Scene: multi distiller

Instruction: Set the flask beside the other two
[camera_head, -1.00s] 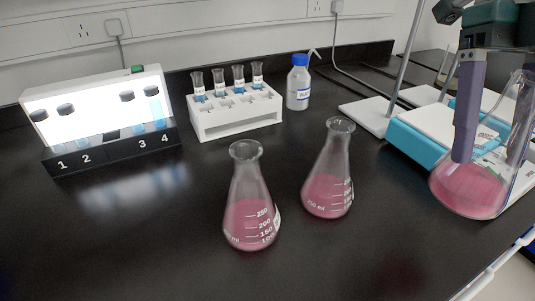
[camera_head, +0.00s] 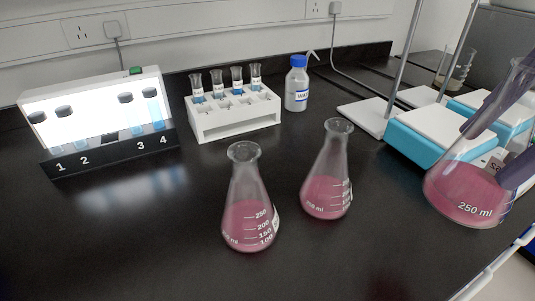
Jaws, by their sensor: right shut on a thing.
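Two conical flasks with pink liquid stand upright on the black bench: the nearer flask (camera_head: 248,205) and, to its right and slightly farther back, the second flask (camera_head: 327,178). They are a little apart. A third flask (camera_head: 462,190), also with pink liquid and marked 250 ml, is at the right, tilted with its neck leaning right. My right gripper (camera_head: 500,135) is shut on this flask, its purple-grey fingers across the neck and side. I cannot tell whether the flask's base touches the bench. My left gripper is out of view.
Stirrer plates with blue sides (camera_head: 436,140) and upright rods stand behind the held flask. A white tube rack (camera_head: 236,117), a wash bottle (camera_head: 297,86) and a lit vial stand (camera_head: 100,135) line the back. Bench around and in front of the two flasks is clear.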

